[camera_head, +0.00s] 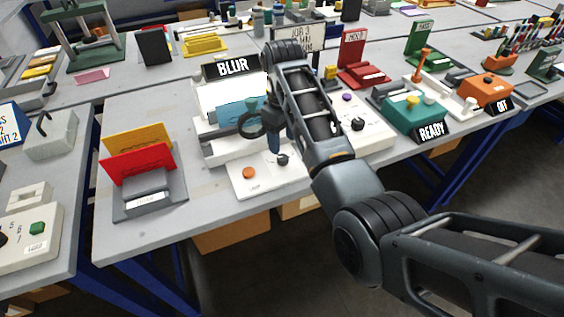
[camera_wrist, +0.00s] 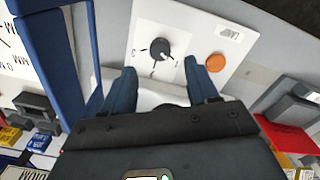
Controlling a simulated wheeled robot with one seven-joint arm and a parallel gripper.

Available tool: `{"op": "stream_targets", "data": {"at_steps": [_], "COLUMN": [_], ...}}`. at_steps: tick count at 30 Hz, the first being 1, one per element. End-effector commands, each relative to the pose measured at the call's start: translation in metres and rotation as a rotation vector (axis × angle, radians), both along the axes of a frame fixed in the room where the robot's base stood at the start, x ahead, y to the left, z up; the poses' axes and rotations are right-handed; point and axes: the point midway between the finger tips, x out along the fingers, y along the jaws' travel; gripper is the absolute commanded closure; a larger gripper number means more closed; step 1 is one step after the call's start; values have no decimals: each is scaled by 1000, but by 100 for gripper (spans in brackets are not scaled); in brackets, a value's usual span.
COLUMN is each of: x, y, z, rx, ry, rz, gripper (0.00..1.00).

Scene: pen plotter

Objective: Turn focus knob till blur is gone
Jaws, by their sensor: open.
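The black focus knob (camera_head: 282,160) sits on a white control panel (camera_head: 262,186) at the front of the machine, right of an orange button (camera_head: 250,173). A black sign (camera_head: 231,68) reading "BLUR" stands behind. In the wrist view the round knob (camera_wrist: 160,48) has dial marks around it, and the orange button (camera_wrist: 215,62) is to its right. My gripper (camera_head: 273,142) is above the panel, close to the knob. In the wrist view my gripper (camera_wrist: 160,68) is open and empty, with the knob just beyond the fingertips, roughly centred between them. Contact is not visible.
A second white panel (camera_head: 375,135) with a black knob lies to the right. A teal box (camera_head: 412,115) and a "READY" sign (camera_head: 432,132) stand farther right. A red and yellow card holder (camera_head: 140,160) is on the left. The table's front edge is near the panel.

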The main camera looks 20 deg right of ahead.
Motion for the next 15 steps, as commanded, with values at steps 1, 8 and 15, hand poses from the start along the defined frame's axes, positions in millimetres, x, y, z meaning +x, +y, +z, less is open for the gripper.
{"op": "stream_targets", "data": {"at_steps": [1, 8, 15], "x": [-1, -2, -1], "y": [0, 0, 0], "z": [-8, -43, -65], "rx": [1, 1, 1], "ry": [5, 4, 0], "rz": [0, -1, -1], "gripper": [41, 41, 41]}}
